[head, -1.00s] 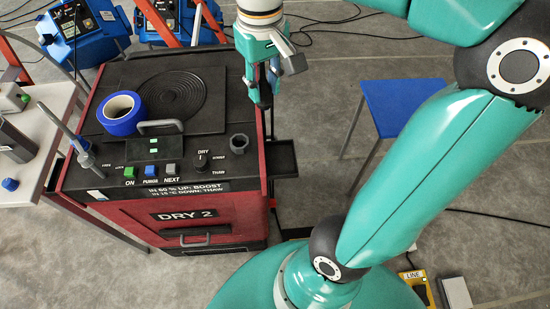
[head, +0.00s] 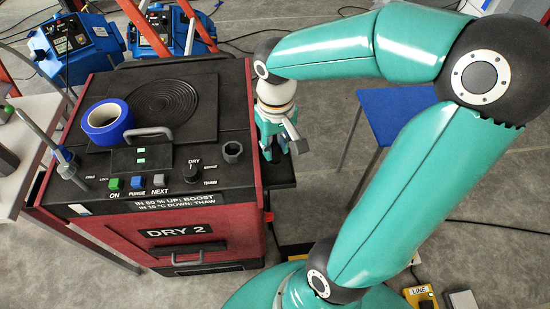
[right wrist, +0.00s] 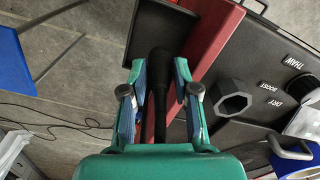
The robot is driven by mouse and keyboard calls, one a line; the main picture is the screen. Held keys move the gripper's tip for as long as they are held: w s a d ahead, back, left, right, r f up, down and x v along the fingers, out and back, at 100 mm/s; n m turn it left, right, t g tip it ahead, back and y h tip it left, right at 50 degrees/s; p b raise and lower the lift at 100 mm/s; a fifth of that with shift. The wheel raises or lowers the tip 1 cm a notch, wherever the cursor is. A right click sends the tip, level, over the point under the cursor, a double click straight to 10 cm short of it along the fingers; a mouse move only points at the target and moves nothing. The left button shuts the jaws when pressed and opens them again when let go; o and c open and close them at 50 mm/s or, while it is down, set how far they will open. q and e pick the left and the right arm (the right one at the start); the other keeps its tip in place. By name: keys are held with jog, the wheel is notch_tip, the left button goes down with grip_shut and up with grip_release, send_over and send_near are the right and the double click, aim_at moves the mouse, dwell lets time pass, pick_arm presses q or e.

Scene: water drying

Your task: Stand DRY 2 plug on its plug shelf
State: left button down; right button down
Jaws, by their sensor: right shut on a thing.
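The DRY 2 unit (head: 150,215) is a red cabinet with a black top, at the left of the head view. Its plug shelf (head: 283,177) is a small dark ledge on the cabinet's right side. My right gripper (head: 270,150) points down beside that side, over the shelf. In the right wrist view my right gripper (right wrist: 161,85) is shut on a black plug (right wrist: 160,75), and the dark shelf (right wrist: 160,25) shows beyond it. I cannot tell whether the plug touches the shelf. In the head view the fingers mostly hide the plug. My left gripper is not in view.
A blue tape roll (head: 107,122) and a grey hexagonal socket (head: 233,152) are on the cabinet top. A blue stool (head: 395,110) stands to the right. Blue machines (head: 75,50) and cables lie behind. A light table (head: 22,165) is at the left.

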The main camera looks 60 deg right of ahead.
aim_at(275, 158)
jog(key=shift+f+b, duration=0.35)
jog(key=shift+f, duration=1.9)
jog(key=shift+f, duration=0.15)
jog(key=c, duration=1.2)
grip_release()
jog(key=shift+o, duration=0.2)
jog(key=shift+r, duration=0.25)
notch_tip(275, 158, up, 12)
jog(key=shift+f+p, duration=0.1)
jog(key=shift+p, duration=0.85)
